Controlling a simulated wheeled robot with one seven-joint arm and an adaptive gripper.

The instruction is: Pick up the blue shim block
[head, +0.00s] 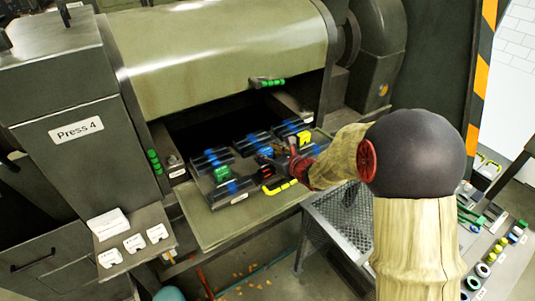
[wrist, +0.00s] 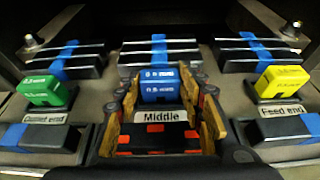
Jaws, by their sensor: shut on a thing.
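The blue shim block (wrist: 158,84) with white lettering stands at the middle place in the wrist view, behind the "Middle" label (wrist: 168,116). My gripper (wrist: 166,90) has one finger on each side of it and is shut on it. I cannot tell whether the block is clear of the surface under it. In the head view my gripper (head: 280,160) is at the press opening and largely covers the block.
A green block (wrist: 47,92) sits at the left by "Outlet end", and a yellow block (wrist: 282,82) at the right by "Feed end". Dark bars with blue bands (wrist: 68,62) lie behind them. The olive press cover (head: 220,55) hangs above the opening. A mesh-topped stand (head: 345,220) is nearby.

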